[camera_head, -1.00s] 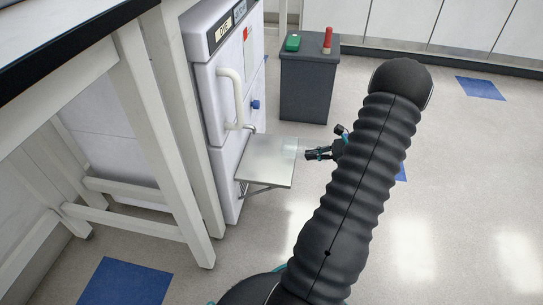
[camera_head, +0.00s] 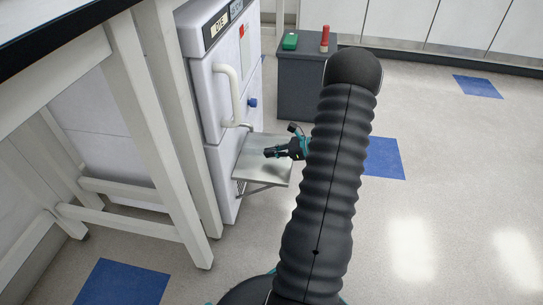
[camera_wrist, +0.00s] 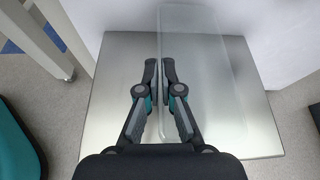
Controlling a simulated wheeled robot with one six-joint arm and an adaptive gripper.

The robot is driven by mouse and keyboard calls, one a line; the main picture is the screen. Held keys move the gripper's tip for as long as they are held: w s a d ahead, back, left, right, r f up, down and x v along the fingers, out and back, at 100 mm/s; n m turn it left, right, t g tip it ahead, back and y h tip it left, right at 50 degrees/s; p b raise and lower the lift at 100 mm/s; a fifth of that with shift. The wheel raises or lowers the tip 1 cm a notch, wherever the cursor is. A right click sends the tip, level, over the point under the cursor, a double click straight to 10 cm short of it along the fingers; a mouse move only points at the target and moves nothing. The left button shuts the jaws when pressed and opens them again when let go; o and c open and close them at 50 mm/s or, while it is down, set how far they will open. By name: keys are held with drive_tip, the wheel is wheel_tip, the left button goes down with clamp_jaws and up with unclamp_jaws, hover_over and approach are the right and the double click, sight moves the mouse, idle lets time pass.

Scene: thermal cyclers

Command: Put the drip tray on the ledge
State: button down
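The drip tray (camera_wrist: 205,65) is a clear, see-through, shallow piece, seen in the wrist view over the ledge (camera_wrist: 115,65). My gripper (camera_wrist: 161,70) is shut on the tray's left edge, with one finger on each side of it. The ledge is a flat metal shelf on the front of the white cabinet, and it also shows in the head view (camera_head: 255,174). There my gripper (camera_head: 270,152) is above the ledge, and the tray is hard to make out. I cannot tell whether the tray touches the ledge.
The white cabinet (camera_head: 223,100) with a handle and a blue knob (camera_head: 252,102) stands behind the ledge. A white-legged bench (camera_head: 150,120) is at left. The floor at right is clear.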

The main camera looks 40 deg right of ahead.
drive_tip(key=shift+f, duration=0.5)
drive_tip(key=shift+f, duration=0.1)
drive_tip(key=c, duration=1.3)
unclamp_jaws()
drive_tip(key=shift+s+d+r, duration=0.1)
drive_tip(key=shift+d+r, duration=0.05)
drive_tip(key=shift+r, duration=0.05)
drive_tip(key=p+v, duration=0.1)
drive_tip(key=v, duration=1)
drive_tip(key=shift+s+d, duration=0.2)
drive_tip(key=shift+s, duration=0.05)
